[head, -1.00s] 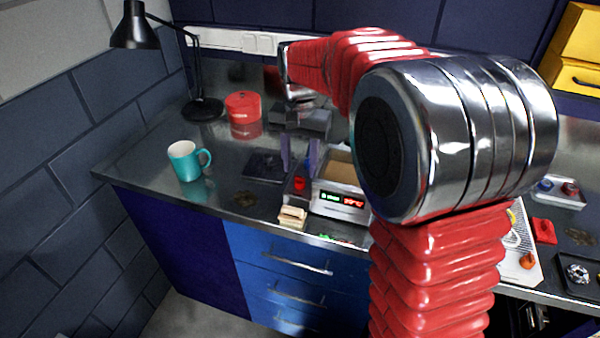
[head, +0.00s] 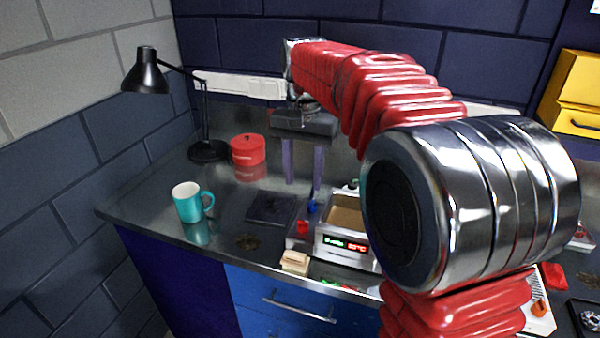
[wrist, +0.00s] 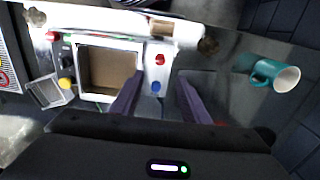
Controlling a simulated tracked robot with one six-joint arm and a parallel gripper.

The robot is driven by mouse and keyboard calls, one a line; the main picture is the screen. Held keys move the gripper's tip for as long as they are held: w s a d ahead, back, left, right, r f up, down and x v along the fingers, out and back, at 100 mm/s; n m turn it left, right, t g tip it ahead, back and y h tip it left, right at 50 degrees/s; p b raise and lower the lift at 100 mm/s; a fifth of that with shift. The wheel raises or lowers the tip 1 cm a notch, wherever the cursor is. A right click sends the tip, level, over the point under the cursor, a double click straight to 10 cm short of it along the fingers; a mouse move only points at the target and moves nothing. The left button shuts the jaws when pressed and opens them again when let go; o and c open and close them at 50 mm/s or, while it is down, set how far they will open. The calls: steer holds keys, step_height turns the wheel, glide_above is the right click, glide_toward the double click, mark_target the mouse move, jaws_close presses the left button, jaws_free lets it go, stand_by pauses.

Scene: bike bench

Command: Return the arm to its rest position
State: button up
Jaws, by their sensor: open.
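My gripper (head: 303,188) hangs at the end of my red-sleeved arm above the steel bench. Its two purple fingers point down and stand apart, with nothing between them. In the wrist view my gripper (wrist: 158,100) shows its fingers spread over the bench, beside the white box with a brown open compartment (wrist: 110,68). In the head view that box (head: 345,243) with its lit display stands in front and right of the fingers. My arm hides part of the bench on the right.
A teal mug (head: 188,203), a red tin (head: 249,150) and a black lamp (head: 147,78) stand on the left. A dark flat pad (head: 272,208) lies left of the box. A beige block (head: 295,262) sits near the front edge. Yellow drawers (head: 580,95) are at the right.

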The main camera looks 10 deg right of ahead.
steer(key=s+f+n+t, duration=0.2)
steer(key=s+f+n, duration=0.1)
steer(key=s, duration=0.9)
steer(key=s+f+n+t, duration=0.3)
steer(key=s, duration=0.9)
steer(key=shift+s+a+n+t, duration=0.25)
steer(key=shift+s+n+t, duration=0.05)
steer(key=shift+s+n, duration=0.1)
steer(key=shift+w+d, duration=0.1)
stand_by(1.3)
